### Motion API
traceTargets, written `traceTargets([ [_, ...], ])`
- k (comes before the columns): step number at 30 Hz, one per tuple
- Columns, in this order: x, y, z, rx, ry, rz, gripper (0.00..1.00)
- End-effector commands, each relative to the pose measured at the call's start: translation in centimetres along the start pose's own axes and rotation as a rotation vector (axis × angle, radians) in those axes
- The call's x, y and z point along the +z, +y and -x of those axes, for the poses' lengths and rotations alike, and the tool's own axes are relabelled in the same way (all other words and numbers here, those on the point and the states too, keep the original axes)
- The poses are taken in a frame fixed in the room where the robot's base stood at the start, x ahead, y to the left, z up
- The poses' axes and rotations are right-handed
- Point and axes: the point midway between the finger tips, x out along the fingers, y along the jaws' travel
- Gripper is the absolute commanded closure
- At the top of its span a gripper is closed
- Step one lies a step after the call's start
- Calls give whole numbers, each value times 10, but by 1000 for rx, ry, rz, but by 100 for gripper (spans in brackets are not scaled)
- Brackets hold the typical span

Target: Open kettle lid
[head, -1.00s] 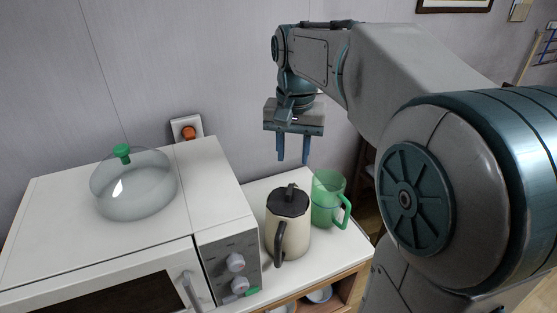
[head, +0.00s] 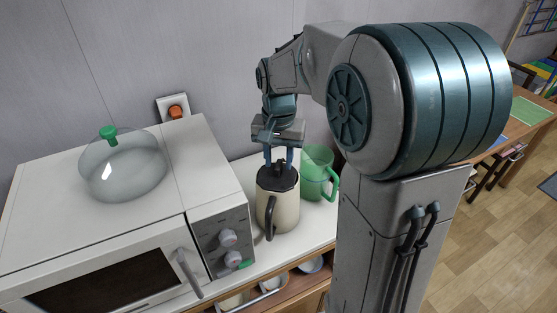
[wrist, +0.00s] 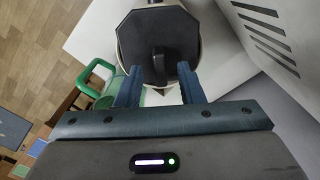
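The cream kettle (head: 285,208) with a black handle stands upright on the white counter, right of the microwave. Its black lid (head: 277,181) is on and closed, with a raised knob (wrist: 160,62) on top in the wrist view. My gripper (head: 279,158) is right above the lid, pointing down. In the wrist view my gripper (wrist: 160,82) is open, its two fingers spread apart near the front edge of the lid. The knob lies in line with the gap between them. I cannot tell whether the fingers touch the lid.
A green translucent pitcher (head: 318,172) stands close to the right of the kettle. The white microwave (head: 80,237) is on the left, with a clear dome (head: 122,170) with a green knob on top. Bowls (head: 311,265) sit on the shelf below.

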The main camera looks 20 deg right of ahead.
Motion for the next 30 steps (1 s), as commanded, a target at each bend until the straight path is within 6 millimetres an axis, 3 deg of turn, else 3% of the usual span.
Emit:
traceTargets([
  [5, 0, 0, -12, 0, 1, 0, 65],
  [13, 0, 0, -13, -1, 1, 0, 65],
  [17, 0, 0, -13, -1, 1, 0, 99],
  [30, 3, 0, -12, -1, 54, 2, 100],
])
